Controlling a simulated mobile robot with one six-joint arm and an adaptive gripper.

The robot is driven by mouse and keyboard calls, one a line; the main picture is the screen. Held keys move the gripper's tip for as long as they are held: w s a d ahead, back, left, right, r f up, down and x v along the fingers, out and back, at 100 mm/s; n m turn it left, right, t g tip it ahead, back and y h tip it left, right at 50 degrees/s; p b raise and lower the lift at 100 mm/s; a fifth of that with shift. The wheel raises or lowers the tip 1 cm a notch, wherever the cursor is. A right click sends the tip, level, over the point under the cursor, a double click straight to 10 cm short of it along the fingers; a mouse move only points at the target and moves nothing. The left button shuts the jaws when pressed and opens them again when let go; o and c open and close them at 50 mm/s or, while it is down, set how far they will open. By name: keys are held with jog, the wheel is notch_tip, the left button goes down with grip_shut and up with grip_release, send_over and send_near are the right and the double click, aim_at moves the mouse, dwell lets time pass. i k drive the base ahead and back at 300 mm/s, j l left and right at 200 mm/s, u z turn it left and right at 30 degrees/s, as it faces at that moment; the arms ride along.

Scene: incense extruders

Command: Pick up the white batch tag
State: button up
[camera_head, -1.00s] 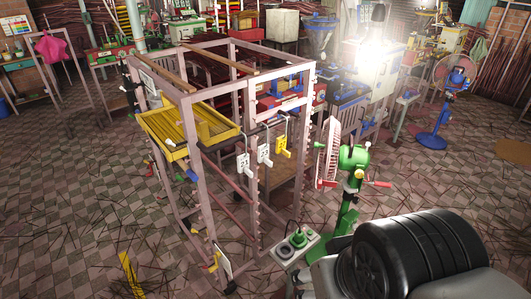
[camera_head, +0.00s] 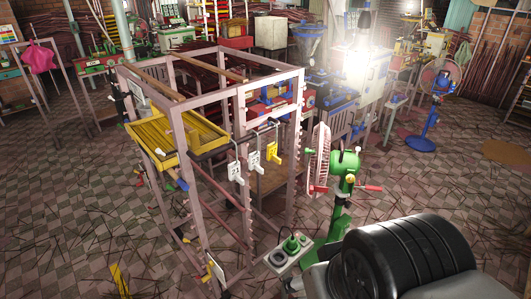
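Two white tags hang from hooks on the front of a pinkish metal rack, at mid-height in the head view. The left white tag (camera_head: 235,172) hangs lowest, and the second white tag (camera_head: 254,161) hangs just to its right. Both bear dark markings too small to read. A yellow tag (camera_head: 273,153) hangs to the right of them. I cannot tell which white one is the batch tag. My gripper is not in view.
The open rack (camera_head: 240,122) carries a yellow tray (camera_head: 160,148) on its left. A green fan (camera_head: 343,162) and a grey control box (camera_head: 290,254) with a green knob stand to the right of the rack. Sticks litter the tiled floor (camera_head: 70,200). A blue fan (camera_head: 424,142) stands farther back.

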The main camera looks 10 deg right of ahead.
aim_at(253, 157)
jog(key=i+l+u, duration=0.3)
jog(key=l+u, duration=0.3)
jog(key=i+l+u, duration=0.2)
jog(key=u, duration=0.15)
